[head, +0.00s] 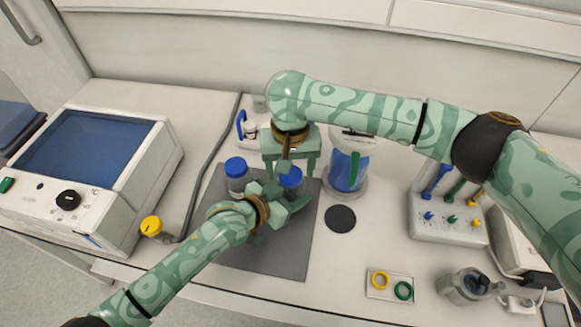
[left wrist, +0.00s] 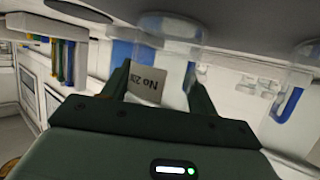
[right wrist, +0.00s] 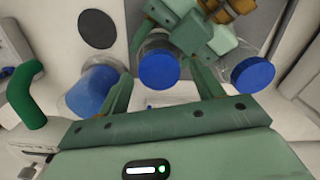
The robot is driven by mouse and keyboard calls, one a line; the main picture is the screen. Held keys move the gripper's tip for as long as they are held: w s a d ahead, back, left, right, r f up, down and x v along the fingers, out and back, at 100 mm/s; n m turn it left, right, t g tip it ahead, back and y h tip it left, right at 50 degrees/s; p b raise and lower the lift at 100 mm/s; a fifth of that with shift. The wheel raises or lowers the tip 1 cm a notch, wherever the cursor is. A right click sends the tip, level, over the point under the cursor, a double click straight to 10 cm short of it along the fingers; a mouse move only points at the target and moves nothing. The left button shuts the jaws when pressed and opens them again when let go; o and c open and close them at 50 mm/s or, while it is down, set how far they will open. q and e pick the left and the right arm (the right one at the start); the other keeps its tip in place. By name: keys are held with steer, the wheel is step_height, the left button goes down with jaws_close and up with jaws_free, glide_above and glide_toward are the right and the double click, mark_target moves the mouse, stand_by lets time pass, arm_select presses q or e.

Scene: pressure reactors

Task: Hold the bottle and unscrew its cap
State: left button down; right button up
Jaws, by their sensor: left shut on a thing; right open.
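Two clear bottles with blue caps stand on a dark grey mat (head: 272,262). My left gripper (head: 284,198) is shut around the body of the right-hand bottle. This bottle's label shows upside down between the fingers in the left wrist view (left wrist: 144,86). Its blue cap (head: 292,176) is on top and appears upright. My right gripper (head: 290,168) points down from above, open, over that cap. In the right wrist view the cap (right wrist: 159,70) lies between the spread fingertips, with gaps showing; contact cannot be told. The other blue-capped bottle (head: 237,176) stands to the left, apart.
A clear vessel with blue content (head: 347,172) stands close right of the held bottle. A black disc (head: 340,218) lies in front of it. A blue-screened instrument (head: 85,150) is at left, a tool rack (head: 447,218) at right. The mat's front part is free.

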step_height(320, 180, up, 4)
steer(key=shift+c, duration=0.4)
step_height(320, 180, up, 3)
steer(key=m, duration=0.3)
step_height(320, 180, down, 8)
steer(key=shift+r, duration=0.2)
steer(key=c, duration=1)
steer(key=n, duration=0.3)
